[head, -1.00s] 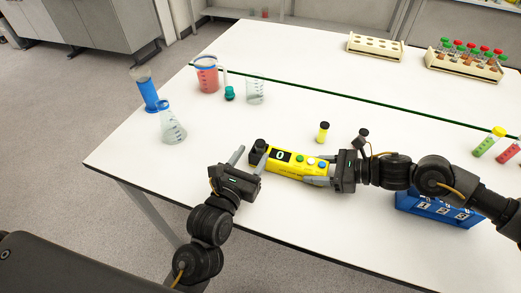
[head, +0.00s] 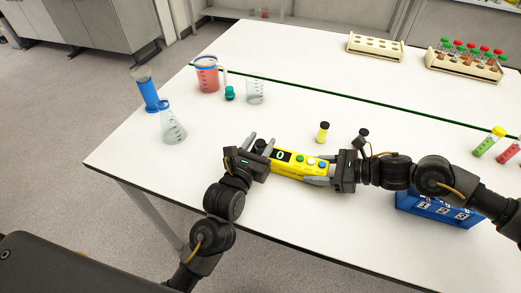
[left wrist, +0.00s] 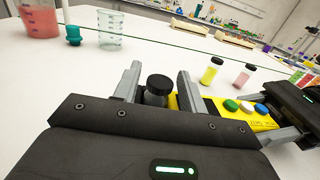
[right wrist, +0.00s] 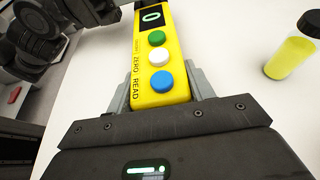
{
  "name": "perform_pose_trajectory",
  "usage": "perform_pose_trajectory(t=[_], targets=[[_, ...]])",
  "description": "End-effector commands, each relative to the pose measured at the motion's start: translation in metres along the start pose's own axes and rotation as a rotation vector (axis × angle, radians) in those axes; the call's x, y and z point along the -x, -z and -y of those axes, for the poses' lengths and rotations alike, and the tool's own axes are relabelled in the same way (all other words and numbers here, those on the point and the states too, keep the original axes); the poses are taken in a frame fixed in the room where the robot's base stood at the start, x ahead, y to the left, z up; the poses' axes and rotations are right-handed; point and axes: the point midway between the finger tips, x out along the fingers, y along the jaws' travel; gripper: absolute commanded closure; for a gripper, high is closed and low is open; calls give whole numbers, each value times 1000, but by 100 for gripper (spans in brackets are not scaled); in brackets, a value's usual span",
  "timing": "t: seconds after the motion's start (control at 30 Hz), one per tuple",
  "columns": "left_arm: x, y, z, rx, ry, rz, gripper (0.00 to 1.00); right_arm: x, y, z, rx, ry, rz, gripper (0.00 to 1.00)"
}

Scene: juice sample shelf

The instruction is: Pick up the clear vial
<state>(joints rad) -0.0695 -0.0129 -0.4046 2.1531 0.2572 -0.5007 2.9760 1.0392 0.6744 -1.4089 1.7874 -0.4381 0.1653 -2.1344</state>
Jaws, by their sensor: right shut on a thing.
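The clear vial (left wrist: 156,96) has a black cap and a see-through body. In the left wrist view it stands upright between the fingers of my left gripper (left wrist: 159,72), which is open with gaps on both sides. In the head view only its black cap (head: 260,145) shows, at the left end of the yellow reader (head: 298,163); whether its base sits in the reader is hidden. My left gripper (head: 262,140) reaches around it from the left. My right gripper (head: 330,171) is shut on the reader's right end, beside the blue button (right wrist: 162,81).
A yellow vial (head: 323,132) and another black-capped vial (head: 361,138) stand behind the reader. A blue rack (head: 440,208) is below my right arm. A flask (head: 172,128), a beaker (head: 255,92) and a red jug (head: 207,76) stand at back left.

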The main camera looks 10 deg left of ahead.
Motion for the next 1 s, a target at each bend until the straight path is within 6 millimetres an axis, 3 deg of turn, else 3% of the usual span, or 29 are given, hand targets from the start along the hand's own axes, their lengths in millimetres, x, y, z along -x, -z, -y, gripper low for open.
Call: perform_pose_trajectory(t=[0.03,0.3,0.57,1.0], targets=[[0,0,0,0,0,0,65,0,0,0,1,-1,1,81],[0,0,0,0,0,1,100,0,0,0,1,-1,1,81],[0,-6,0,1,0,4,100,0,0,0,0,-1,1,81],[0,-85,0,3,-1,6,100,0,0,0,1,-1,1,81]])
